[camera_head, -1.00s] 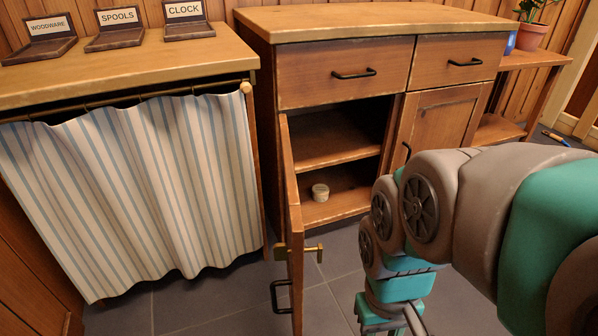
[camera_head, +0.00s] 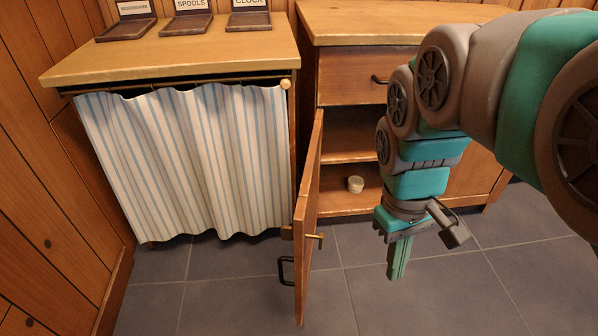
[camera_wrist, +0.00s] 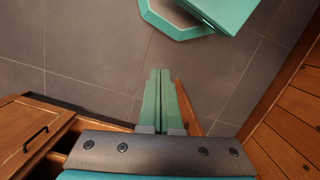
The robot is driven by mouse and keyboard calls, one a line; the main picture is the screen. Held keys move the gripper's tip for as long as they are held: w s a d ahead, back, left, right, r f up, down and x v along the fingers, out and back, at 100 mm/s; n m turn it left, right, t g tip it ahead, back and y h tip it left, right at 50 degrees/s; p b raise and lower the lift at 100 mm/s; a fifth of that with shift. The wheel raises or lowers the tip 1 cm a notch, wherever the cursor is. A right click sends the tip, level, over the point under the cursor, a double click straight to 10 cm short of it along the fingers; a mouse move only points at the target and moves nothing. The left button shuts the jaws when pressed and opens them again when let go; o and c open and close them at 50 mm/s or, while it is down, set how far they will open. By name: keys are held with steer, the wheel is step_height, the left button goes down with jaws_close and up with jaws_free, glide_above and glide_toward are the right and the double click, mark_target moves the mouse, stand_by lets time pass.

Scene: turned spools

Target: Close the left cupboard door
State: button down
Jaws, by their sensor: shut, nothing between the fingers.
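The left cupboard door (camera_head: 309,215) stands wide open, swung out toward me from the cupboard's left side. It has a black handle (camera_head: 285,270) and a brass latch (camera_head: 313,238). My gripper (camera_head: 397,275) is shut and empty, pointing down to the right of the door, on its inner side, with a gap between them in the head view. In the wrist view my gripper (camera_wrist: 158,75) shows its fingers together over the floor. A strip of orange-brown wood (camera_wrist: 187,108) shows just beside the fingers there, probably the door, partly hidden by them.
Inside the open cupboard (camera_head: 345,146) a small round pale container (camera_head: 355,184) sits on the bottom. A curtained counter (camera_head: 190,165) stands to the left, bearing signs (camera_head: 190,22). Tiled floor (camera_head: 430,300) in front is clear. My arm hides the cupboard's right part.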

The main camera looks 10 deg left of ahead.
steer(key=w+a+r+n, duration=0.3)
steer(key=w+a+n, duration=0.1)
steer(key=w+a, duration=0.25)
steer(key=n+t+h, duration=0.2)
steer(key=n, duration=0.6)
glide_toward(301, 221)
steer(key=w+a+f, duration=0.3)
steer(key=w+a, duration=0.3)
steer(key=a, duration=0.1)
steer(key=d+f, duration=0.6)
steer(key=f, duration=0.4)
steer(key=shift+s, duration=0.2)
steer(key=shift+d+n, duration=0.15)
steer(key=shift+n, duration=0.15)
